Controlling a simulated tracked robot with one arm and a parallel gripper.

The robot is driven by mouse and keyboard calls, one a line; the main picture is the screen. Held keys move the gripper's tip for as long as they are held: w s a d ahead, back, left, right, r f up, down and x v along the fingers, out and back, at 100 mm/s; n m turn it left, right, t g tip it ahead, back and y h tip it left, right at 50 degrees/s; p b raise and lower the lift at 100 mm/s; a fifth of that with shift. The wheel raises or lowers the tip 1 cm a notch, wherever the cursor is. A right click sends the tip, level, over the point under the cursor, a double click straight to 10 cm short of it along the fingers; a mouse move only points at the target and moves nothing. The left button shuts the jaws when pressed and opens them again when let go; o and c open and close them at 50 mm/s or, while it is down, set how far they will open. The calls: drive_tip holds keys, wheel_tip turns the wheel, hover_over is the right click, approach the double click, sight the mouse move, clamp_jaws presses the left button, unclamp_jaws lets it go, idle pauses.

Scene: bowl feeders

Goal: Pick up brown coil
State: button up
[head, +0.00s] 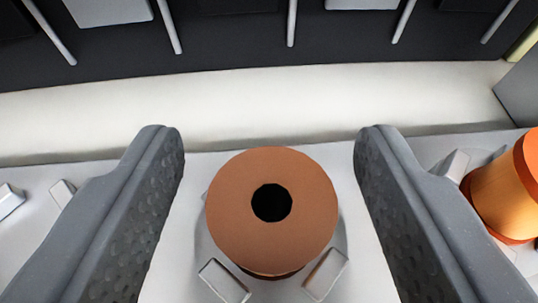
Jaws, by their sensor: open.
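The brown coil (231,233) is a round brown spool with a dark hole in its middle. It sits on a pale grey surface (178,222), seen from above, with small light blocks at its near side. My gripper (270,145) is open, with one dark grey finger on each side of the coil. There is a gap between the coil and each finger. Nothing is held. The coil's underside is mostly hidden.
An orange coil (500,195) with darker ends stands at the right, beyond my right finger. Small light blocks (62,192) lie at the left. Behind is a cream band (260,95) and a dark panel (235,35) with pale rods.

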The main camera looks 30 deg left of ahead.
drive_tip(key=c, duration=1)
drive_tip(key=shift+c, duration=0.2)
drive_tip(key=shift+r, duration=0.15)
